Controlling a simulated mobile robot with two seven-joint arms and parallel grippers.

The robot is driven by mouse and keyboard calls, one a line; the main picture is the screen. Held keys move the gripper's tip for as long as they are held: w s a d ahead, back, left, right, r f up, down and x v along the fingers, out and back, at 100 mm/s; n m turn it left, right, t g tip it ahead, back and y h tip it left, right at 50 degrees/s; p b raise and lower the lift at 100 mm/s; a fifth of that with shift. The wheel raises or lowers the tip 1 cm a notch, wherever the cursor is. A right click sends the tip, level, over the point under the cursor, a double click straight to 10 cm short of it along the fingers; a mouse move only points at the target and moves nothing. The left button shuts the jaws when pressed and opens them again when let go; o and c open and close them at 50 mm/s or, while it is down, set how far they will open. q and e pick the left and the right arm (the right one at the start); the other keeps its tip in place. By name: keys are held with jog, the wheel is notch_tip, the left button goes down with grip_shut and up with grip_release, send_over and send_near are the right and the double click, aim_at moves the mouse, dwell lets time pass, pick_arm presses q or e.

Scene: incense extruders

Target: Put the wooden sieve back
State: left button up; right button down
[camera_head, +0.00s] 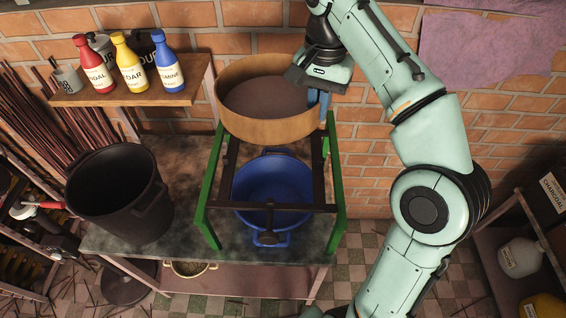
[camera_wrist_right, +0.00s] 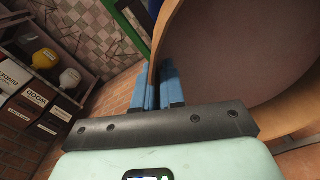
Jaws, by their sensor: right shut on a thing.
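The round wooden sieve (camera_head: 270,125), with a tan wooden rim and a brown mesh, is over the back of a green-legged stand (camera_head: 207,215). My right gripper (camera_head: 319,99) is shut on the right side of the sieve's rim. In the right wrist view, the blue fingers (camera_wrist_right: 161,85) pinch the sieve's rim (camera_wrist_right: 178,28). I cannot tell whether the sieve rests on the stand or hangs just above it. My left gripper is not in view.
A blue basin (camera_head: 272,190) sits inside the stand. A black bucket (camera_head: 115,195) stands left on the grey table (camera_head: 185,235). A wooden shelf (camera_head: 180,93) holds several bottles at the upper left. A brick wall is close behind; a rack (camera_head: 490,245) stands right.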

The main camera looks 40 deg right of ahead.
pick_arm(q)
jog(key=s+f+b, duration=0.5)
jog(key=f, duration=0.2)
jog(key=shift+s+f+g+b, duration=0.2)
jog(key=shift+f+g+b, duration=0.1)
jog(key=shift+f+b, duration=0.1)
pick_arm(e)
notch_tip(320, 180, down, 19)
jog(key=shift+s+f, duration=0.15)
jog(key=shift+f, duration=0.05)
jog(key=c, duration=1.2)
grip_release()
jog(key=shift+c, duration=0.2)
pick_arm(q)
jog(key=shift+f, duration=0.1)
